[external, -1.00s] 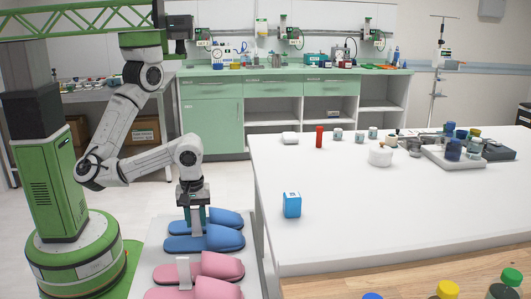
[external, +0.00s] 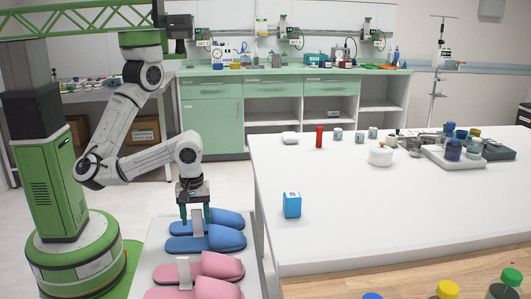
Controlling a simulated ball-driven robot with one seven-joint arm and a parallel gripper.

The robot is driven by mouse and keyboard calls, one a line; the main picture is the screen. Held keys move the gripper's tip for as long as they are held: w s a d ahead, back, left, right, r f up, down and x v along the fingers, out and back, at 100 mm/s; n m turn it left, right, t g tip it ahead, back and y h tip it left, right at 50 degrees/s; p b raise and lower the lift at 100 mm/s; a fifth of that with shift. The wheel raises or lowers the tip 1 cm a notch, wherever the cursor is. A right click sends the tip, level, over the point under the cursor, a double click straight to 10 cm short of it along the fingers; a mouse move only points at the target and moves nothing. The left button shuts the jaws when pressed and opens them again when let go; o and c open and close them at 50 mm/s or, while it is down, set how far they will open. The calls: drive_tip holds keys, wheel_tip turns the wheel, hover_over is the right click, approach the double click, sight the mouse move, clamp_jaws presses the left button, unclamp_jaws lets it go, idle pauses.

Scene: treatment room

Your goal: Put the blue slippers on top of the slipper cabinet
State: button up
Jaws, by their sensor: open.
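The pair of blue slippers (external: 225,238) lies side by side, toes to the right, on a low white surface (external: 150,258) beside my base. A white upright piece (external: 197,222) stands between them. My gripper (external: 195,218) points straight down over the blue slippers, its fingers spread apart on either side of the white piece. Whether a finger touches it or a slipper cannot be told. I cannot tell whether the low white surface is the slipper cabinet's top.
A pair of pink slippers (external: 215,265) with a similar white piece lies in front of the blue pair. A large white table (external: 340,225) stands close on the right, bearing a blue box (external: 292,205) and several bottles. A green-fronted counter (external: 212,118) is behind.

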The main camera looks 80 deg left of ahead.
wheel_tip(320, 180, up, 11)
drive_tip(key=shift+r+p, duration=0.2)
drive_tip(key=shift+p, duration=1.05)
